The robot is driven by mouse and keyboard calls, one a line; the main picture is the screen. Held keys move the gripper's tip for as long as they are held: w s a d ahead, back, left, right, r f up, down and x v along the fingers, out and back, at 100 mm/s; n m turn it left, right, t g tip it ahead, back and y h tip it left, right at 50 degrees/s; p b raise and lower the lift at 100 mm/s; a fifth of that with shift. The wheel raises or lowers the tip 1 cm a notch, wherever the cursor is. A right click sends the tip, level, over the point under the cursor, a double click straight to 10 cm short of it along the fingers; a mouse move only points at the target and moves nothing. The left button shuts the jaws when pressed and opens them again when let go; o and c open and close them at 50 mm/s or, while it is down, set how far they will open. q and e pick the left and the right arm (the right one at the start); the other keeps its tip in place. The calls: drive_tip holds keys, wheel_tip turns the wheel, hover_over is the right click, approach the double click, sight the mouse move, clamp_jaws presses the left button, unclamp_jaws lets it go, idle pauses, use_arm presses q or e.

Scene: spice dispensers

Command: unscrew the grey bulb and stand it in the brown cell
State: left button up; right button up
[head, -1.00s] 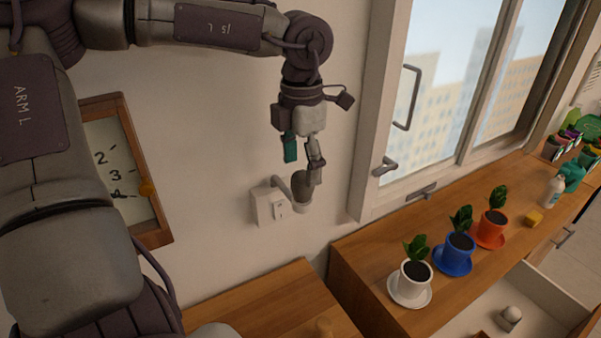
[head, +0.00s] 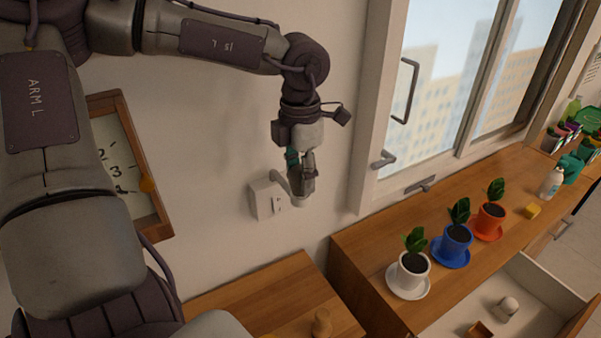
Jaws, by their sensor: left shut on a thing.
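The grey bulb (head: 297,187) stands upright in the cup-shaped holder of a white wall lamp (head: 264,200), mostly hidden by my gripper. My left gripper (head: 304,182) points down from above and is shut on the bulb. A teal part shows behind its fingers. A small brown open box (head: 480,330), which looks like the brown cell, lies in the open drawer (head: 520,275) at the lower right, partly cut off by the frame edge. My right gripper is not in view.
A pale bulb-like object (head: 508,306) lies in the drawer. White (head: 412,274), blue (head: 456,244) and orange (head: 490,221) plant pots stand on the wooden counter (head: 375,262), with a yellow block (head: 532,211) and a white bottle (head: 551,184) farther back. A window handle (head: 405,90) juts out nearby.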

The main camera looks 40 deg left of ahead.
use_arm(q)
drive_tip(key=o, duration=0.4)
drive_tip(key=c, duration=0.5)
drive_tip(key=shift+o, duration=0.2)
drive_tip(key=shift+f+n+b, duration=0.15)
drive_tip(key=shift+n+b, duration=0.25)
drive_tip(key=shift+b, duration=0.2)
drive_tip(key=shift+n+b, duration=0.5)
drive_tip(key=shift+n, duration=0.1)
drive_tip(key=n+b, duration=0.3)
drive_tip(key=n, duration=0.1)
drive_tip(key=shift+n+b, duration=0.95)
drive_tip(key=shift+n, duration=0.25)
drive_tip(key=shift+r+n, duration=0.25)
drive_tip(key=shift+n, duration=0.15)
